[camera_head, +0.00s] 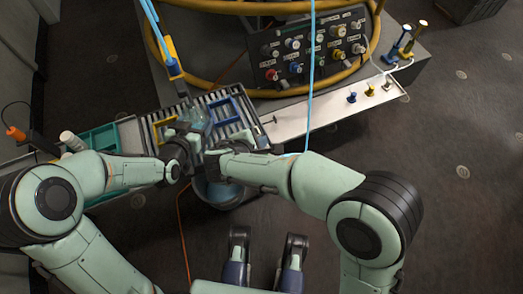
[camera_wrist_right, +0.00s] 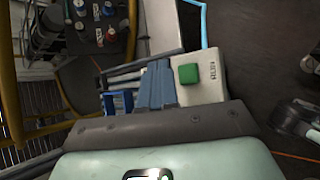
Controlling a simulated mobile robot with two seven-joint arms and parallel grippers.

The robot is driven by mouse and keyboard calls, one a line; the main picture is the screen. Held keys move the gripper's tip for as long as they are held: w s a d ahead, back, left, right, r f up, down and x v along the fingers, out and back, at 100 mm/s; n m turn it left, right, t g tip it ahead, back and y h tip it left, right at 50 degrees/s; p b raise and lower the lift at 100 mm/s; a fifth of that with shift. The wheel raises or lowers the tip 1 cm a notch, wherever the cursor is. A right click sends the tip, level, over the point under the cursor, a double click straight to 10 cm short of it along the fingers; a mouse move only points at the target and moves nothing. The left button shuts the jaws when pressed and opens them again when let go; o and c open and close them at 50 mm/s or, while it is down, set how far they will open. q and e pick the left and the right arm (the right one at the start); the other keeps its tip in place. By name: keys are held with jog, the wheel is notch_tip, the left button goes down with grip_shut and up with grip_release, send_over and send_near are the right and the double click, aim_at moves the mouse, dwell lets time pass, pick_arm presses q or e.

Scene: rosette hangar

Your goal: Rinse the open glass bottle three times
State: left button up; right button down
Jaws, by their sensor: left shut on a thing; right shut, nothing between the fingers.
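The clear glass bottle (camera_head: 198,117) is over the slatted grate, beside a blue frame. My left gripper (camera_head: 188,136) is shut on it; the hand hides its lower part, and its mouth is hard to make out. My right gripper (camera_head: 216,150) is just right of the left one, at the front of the grate. In the right wrist view its blue-grey fingers (camera_wrist_right: 157,75) are together with nothing between them. A white box with a green button (camera_wrist_right: 188,73) is right beside these fingers; I cannot tell whether they touch it.
The grate (camera_head: 228,130) carries blue and yellow frames. A bucket (camera_head: 222,196) is below my right forearm. A teal tray (camera_head: 98,137) is at left. A pale shelf (camera_head: 330,109) with small valves extends right; a blue hose hangs in front.

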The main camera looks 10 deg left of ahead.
jog(key=shift+r, duration=0.75)
notch_tip(320, 180, up, 6)
dwell(0.4)
